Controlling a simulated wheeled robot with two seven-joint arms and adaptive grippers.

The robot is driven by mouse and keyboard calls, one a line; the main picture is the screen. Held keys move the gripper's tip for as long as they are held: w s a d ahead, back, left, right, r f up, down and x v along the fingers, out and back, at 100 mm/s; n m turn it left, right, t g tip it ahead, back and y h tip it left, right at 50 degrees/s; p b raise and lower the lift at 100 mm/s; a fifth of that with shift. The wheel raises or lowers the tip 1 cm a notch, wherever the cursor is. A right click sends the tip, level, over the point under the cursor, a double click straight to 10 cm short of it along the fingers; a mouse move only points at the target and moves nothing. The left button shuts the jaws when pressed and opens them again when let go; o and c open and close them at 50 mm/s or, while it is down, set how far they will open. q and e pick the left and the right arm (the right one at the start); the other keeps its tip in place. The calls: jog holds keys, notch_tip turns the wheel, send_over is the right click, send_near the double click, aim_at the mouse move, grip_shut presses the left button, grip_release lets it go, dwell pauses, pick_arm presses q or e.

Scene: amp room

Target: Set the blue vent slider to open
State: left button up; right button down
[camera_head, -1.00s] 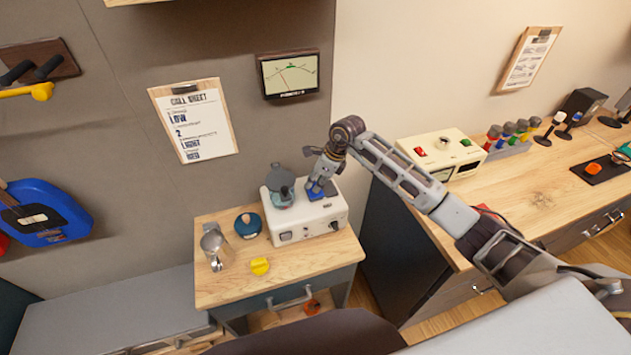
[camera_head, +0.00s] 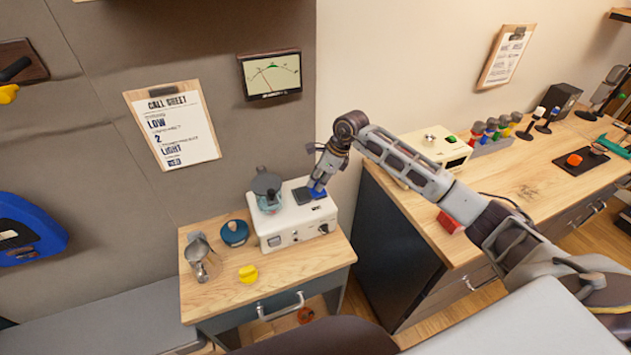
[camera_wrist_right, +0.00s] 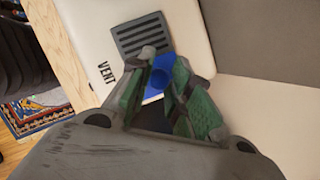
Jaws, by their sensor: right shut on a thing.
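The white amp unit (camera_head: 285,233) stands on the small wooden cabinet, with a dark slotted vent grille (camera_wrist_right: 142,35) and the printed word VENT on its top in the right wrist view. The blue vent slider (camera_wrist_right: 161,70) is beside the grille, partly hidden by my fingers; its blue also shows in the head view (camera_head: 317,194). My right gripper (camera_head: 316,188) reaches down to the right part of the unit's top. In the right wrist view the green-padded fingers (camera_wrist_right: 165,88) are shut on the blue slider. My left gripper is not in view.
A teal and grey vessel (camera_head: 268,190) stands on the unit, left of my right gripper. A metal pitcher (camera_head: 203,258), a blue round object (camera_head: 235,233) and a yellow piece (camera_head: 248,274) sit on the cabinet top. A wall lies behind; a longer wooden counter (camera_head: 520,190) is at right.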

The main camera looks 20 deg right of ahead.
jog(key=shift+d, duration=0.2)
jog(key=c, duration=1.3)
grip_release()
jog(key=shift+d, duration=0.15)
jog(key=shift+r, duration=0.1)
jog(key=v, duration=1.1)
jog(key=shift+r, duration=0.4)
jog(key=shift+s, duration=0.1)
